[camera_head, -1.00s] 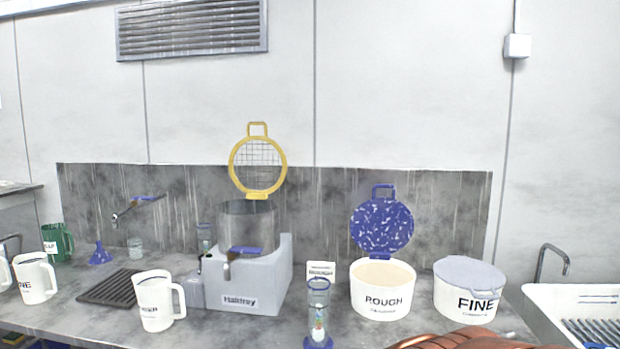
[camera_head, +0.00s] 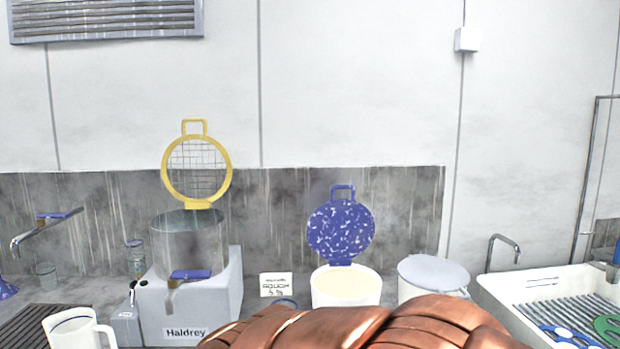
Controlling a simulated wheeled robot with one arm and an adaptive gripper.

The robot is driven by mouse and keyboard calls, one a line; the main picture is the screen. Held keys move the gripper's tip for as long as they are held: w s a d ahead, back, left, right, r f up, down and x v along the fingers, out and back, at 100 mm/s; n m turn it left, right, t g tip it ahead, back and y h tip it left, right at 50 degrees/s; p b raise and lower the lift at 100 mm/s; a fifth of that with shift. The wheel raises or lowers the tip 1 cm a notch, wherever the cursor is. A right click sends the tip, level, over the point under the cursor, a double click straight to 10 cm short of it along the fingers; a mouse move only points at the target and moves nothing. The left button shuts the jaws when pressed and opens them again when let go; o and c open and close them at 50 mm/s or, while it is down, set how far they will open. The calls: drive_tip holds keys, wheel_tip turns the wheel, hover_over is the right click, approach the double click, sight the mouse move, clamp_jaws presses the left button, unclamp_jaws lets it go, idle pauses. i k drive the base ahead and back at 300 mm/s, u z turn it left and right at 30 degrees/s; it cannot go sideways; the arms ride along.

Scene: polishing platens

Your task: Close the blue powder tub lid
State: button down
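The blue speckled lid (camera_head: 340,228) of the powder tub stands upright and open, hinged at the back rim, with a blue loop handle on top. The white tub (camera_head: 346,299) under it holds pale powder; its lower front is hidden behind my copper-coloured arm. My arm crosses the bottom of the view, in front of the tubs. My gripper's fingers cannot be seen.
A second white tub with a grey lid (camera_head: 433,271) stands shut to the right. A white sink (camera_head: 540,290) lies farther right. The Haldrey machine (camera_head: 190,312) with a raised yellow mesh lid (camera_head: 197,171) stands left. A small white card (camera_head: 279,285) stands between.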

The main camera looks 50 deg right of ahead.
sight(339, 231)
drive_tip(key=z, duration=0.55)
drive_tip(key=i, duration=0.85)
drive_tip(key=z, duration=0.75)
